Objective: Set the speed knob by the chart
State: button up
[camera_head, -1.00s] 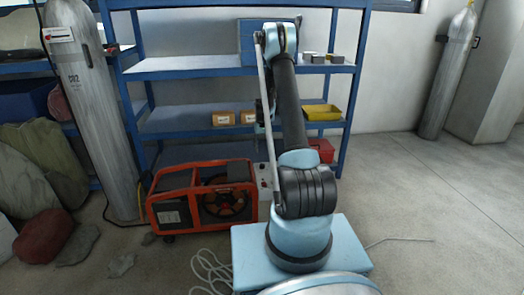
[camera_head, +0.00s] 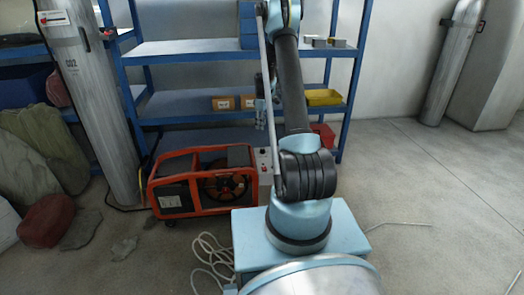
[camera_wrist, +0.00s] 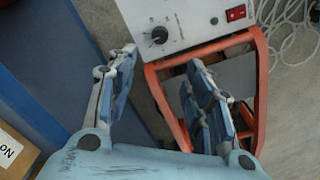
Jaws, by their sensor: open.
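In the wrist view, a black round knob (camera_wrist: 159,35) with a pale pointer mark sits on a light grey panel (camera_wrist: 185,22) of the orange-framed machine. A scale around it is too small to read. My gripper (camera_wrist: 160,68) is open and empty, its fingertips below the knob in the picture and apart from it. In the head view, the orange-framed machine (camera_head: 163,196) stands on the floor left of my arm, with its panel (camera_head: 265,163) partly behind the arm. The knob cannot be made out there. I cannot identify a readable chart.
A red switch (camera_wrist: 236,13) is on the panel. A CO2 cylinder (camera_head: 92,110) stands at left, carrying a small white card. Pale cable (camera_head: 210,252) lies on the floor.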

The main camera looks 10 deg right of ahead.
aim_at(262, 149)
notch_tip(262, 149, down, 17)
jog(key=shift+f, duration=0.1)
dwell(0.6)
jog(key=shift+c, duration=0.6)
jog(key=c, duration=0.9)
